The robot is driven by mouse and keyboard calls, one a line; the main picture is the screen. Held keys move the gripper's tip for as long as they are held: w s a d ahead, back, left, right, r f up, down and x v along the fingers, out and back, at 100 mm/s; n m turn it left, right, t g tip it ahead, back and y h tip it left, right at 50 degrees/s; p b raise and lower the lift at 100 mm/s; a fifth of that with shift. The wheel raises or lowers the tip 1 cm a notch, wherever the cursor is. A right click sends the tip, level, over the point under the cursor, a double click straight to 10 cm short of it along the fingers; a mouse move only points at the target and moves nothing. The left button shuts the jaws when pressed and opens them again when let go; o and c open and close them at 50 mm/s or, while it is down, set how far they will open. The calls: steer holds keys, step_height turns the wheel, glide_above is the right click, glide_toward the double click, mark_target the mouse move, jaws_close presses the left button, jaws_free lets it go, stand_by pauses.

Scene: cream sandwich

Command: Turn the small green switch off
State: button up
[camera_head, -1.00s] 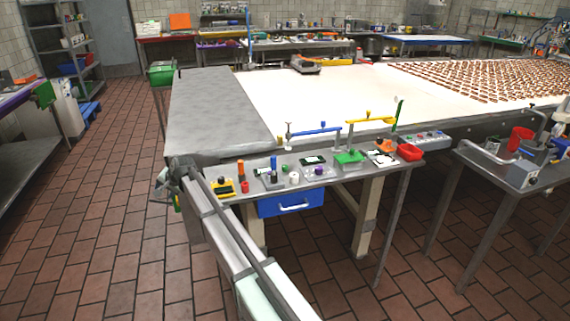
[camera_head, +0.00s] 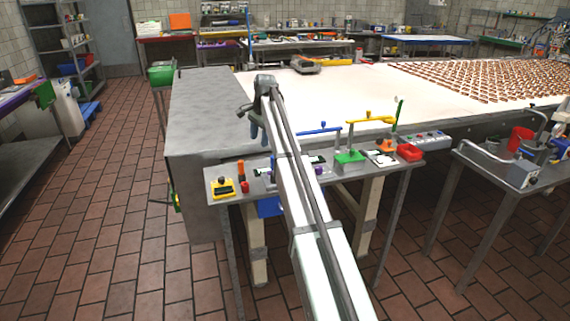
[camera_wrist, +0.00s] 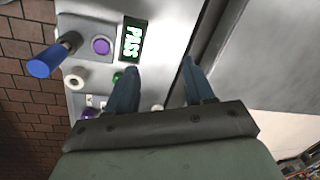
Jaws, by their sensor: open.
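A small green knob (camera_wrist: 117,77), which looks like the green switch, sits on the grey control panel in the wrist view, beside my left finger and partly hidden by it. Whether it is on or off cannot be told. My gripper (camera_wrist: 160,66) is open and empty, its two blue-grey fingers apart, with the panel's edge between and beyond them. In the head view my gripper (camera_head: 250,121) is at the corner of the conveyor, above the panel's back edge. My arm hides the middle of the panel there, including the green knob.
Around the knob are a white ring (camera_wrist: 75,78), a purple button (camera_wrist: 100,45), a PASS display (camera_wrist: 130,42) and a blue-handled lever (camera_wrist: 48,60).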

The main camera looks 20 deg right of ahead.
steer(key=s+d+r+m+g+h, duration=0.1)
steer(key=s+d+r+m+g, duration=0.2)
steer(key=d, duration=0.6)
steer(key=shift+n+t, duration=0.6)
steer(key=shift+n, duration=0.1)
steer(key=f, duration=0.9)
steer(key=s+f, duration=0.1)
steer(key=f, duration=0.3)
steer(key=shift+a+f, duration=0.25)
steer(key=shift+f, duration=0.1)
steer(key=shift+c, duration=0.4)
jaws_close()
